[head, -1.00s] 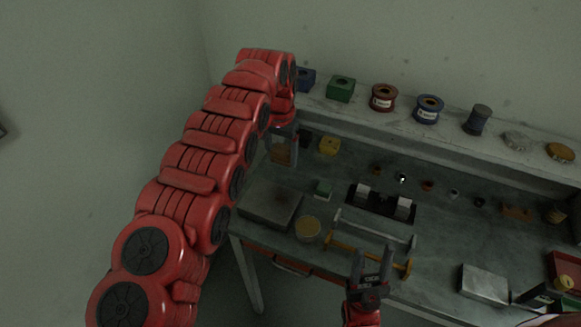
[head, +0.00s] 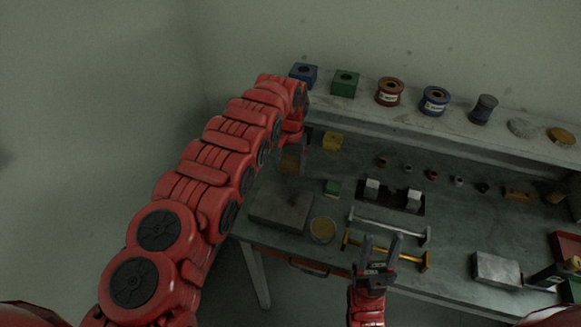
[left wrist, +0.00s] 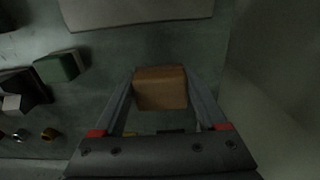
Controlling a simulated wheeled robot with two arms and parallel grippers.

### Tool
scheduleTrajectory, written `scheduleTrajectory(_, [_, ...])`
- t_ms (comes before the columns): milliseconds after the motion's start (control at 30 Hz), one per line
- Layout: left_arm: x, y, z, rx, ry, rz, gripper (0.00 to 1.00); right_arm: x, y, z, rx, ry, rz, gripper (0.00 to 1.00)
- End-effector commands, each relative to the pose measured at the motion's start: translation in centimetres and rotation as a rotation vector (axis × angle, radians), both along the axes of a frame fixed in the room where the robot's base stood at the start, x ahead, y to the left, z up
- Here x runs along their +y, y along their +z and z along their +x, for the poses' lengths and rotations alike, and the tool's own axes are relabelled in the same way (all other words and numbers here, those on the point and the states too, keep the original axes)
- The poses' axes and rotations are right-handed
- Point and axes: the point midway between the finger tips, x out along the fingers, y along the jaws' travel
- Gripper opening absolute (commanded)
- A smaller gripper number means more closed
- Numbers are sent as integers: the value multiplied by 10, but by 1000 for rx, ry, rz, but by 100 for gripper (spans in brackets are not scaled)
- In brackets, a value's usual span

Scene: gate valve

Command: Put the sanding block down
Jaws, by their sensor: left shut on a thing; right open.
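The sanding block, a brown block (left wrist: 160,88), sits between the two fingers of my left gripper (left wrist: 160,80) in the left wrist view. The gripper is shut on it. In the head view the block (head: 290,162) shows small and dark below the left wrist, over the back left of the workbench (head: 300,240). Whether it touches the bench top cannot be told. The left gripper's fingers are mostly hidden in shadow there.
A flat grey plate (head: 282,210), a round tin (head: 323,230) and a small green block (head: 333,187) lie near the left gripper. A yellow block (head: 333,141) stands behind. A raised shelf (head: 460,135) with spools (head: 390,91) runs along the back. Bare bench shows between these things.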

Motion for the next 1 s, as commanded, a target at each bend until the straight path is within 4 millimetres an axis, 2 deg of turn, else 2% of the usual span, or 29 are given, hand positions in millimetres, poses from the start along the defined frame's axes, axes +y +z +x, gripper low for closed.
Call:
scheduleTrajectory(200, [-1, -23, -1, 1, -2, -1, 0, 0, 5, 0, 0, 0, 0, 50])
scheduleTrajectory(567, [-1, -29, 0, 1, -1, 0, 0, 0, 1, 0, 0, 0, 0, 50])
scheduleTrajectory(600, [-1, -28, -1, 2, -1, 1, 78, 0, 2, 0, 0, 0, 0, 50])
scheduleTrajectory(733, [-1, -27, -1, 2, -2, 0, 100, 0, 2, 0, 0, 0, 0, 50])
scheduleTrajectory(1000, [-1, -25, -1, 1, -2, -1, 100, 0, 4, 0, 0, 0, 0, 50])
